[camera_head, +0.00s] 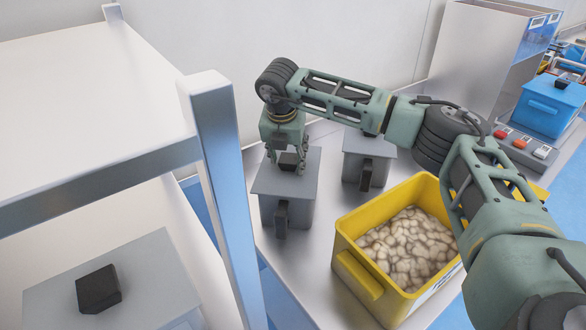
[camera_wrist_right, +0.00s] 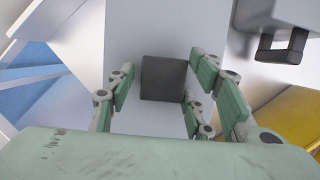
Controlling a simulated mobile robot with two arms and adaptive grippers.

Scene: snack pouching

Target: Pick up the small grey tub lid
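A grey tub (camera_head: 300,212) with a dark handle on its front stands on the metal table, its flat grey lid (camera_head: 268,181) on top. The lid has a dark square knob (camera_head: 288,160). My right gripper (camera_head: 288,166) points down over this lid, its fingers on either side of the knob. In the right wrist view the knob (camera_wrist_right: 164,78) sits between the open fingers, with a gap visible on the left side; contact on the right cannot be told. The lid's flat top (camera_wrist_right: 125,45) fills the middle of that view. My left gripper is not in view.
A second grey tub (camera_head: 377,145) stands behind to the right. A yellow crate (camera_head: 361,277) of pale snacks is at the front right. A blue-grey post (camera_head: 220,170) stands left of the tub. Another grey panel with a dark knob (camera_head: 98,289) lies at lower left.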

